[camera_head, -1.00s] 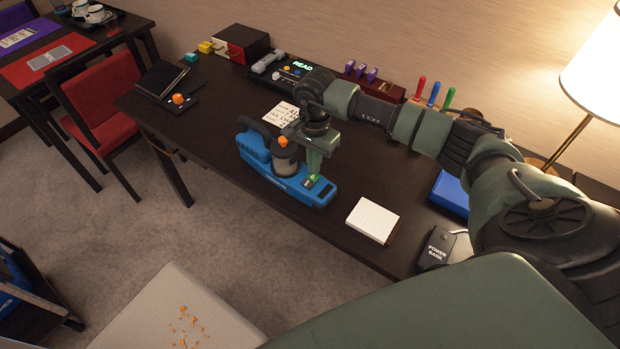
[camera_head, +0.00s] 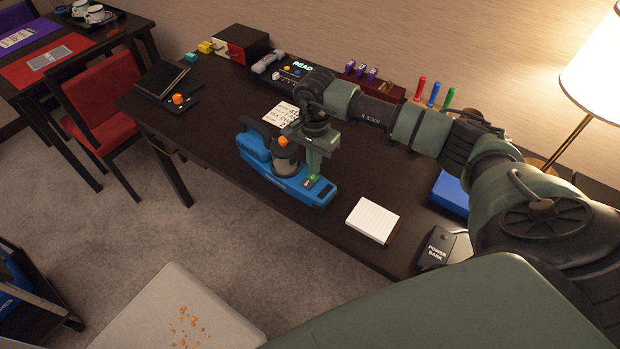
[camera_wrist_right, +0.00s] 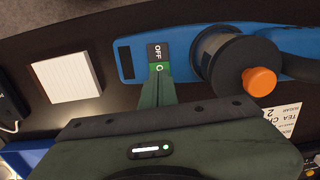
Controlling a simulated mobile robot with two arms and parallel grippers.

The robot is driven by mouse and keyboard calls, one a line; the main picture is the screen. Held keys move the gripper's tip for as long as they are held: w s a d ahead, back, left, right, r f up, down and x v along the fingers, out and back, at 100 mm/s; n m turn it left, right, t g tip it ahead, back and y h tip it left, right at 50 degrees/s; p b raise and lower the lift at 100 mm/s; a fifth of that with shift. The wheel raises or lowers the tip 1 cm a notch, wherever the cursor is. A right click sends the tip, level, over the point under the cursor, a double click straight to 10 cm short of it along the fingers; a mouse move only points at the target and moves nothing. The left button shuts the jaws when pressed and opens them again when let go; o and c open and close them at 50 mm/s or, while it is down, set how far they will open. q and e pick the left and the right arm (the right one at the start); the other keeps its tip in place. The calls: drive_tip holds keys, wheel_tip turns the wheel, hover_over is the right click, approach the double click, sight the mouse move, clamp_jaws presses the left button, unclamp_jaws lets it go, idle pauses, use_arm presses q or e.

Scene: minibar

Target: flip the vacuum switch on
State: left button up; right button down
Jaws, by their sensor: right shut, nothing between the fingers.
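The blue handheld vacuum (camera_head: 256,155) lies on the dark desk, with a dark cylinder and orange knob on top. The wrist view shows part of its blue body (camera_wrist_right: 181,36). Its switch (camera_wrist_right: 158,52) has a dark part reading OFF and a green part with a round mark. My right gripper (camera_head: 312,178) is shut and empty, pointing down at the switch. In the wrist view its fingertips (camera_wrist_right: 158,78) are at the edge of the green part and hide some of it; whether they touch it, I cannot tell. My left gripper is not in view.
A white notepad (camera_head: 372,220) and a power bank (camera_head: 436,248) lie right of the vacuum. A written card (camera_head: 279,114) lies behind it. A control box (camera_head: 293,68), a blue item (camera_head: 450,193) and a lamp (camera_head: 595,65) are also on the desk (camera_head: 205,130).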

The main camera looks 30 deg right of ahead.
drive_tip(key=shift+f+b, duration=0.85)
drive_tip(key=shift+f, duration=0.1)
idle(0.7)
drive_tip(key=shift+r, duration=0.15)
drive_tip(key=shift+r+p, duration=1.9)
drive_tip(key=shift+r, duration=1.55)
